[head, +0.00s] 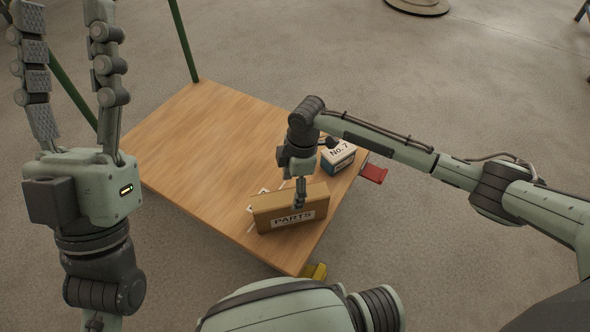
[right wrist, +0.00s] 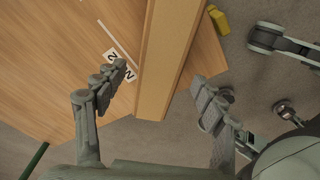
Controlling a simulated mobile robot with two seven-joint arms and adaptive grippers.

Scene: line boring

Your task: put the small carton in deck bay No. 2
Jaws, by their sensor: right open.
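The small carton (head: 290,207), a brown box labelled PARTS, stands on the near right part of the wooden deck. It also shows in the right wrist view (right wrist: 166,60), between the spread fingers. My right gripper (head: 300,197) is open and points down over the carton, one finger on either side; contact cannot be told. A bay label ending in 2 (right wrist: 115,55) and a white line lie on the deck beside the carton, partly hidden by a finger and the carton. My left gripper (head: 70,70) is open and empty, fingers up, at the left.
A box marked No. 7 (head: 339,156) stands on the deck (head: 200,140) behind my right gripper, near the right edge. A red piece (head: 373,173) and a yellow piece (head: 315,272) stick out at the deck's edge. Green posts rise at the far left. The deck's left half is clear.

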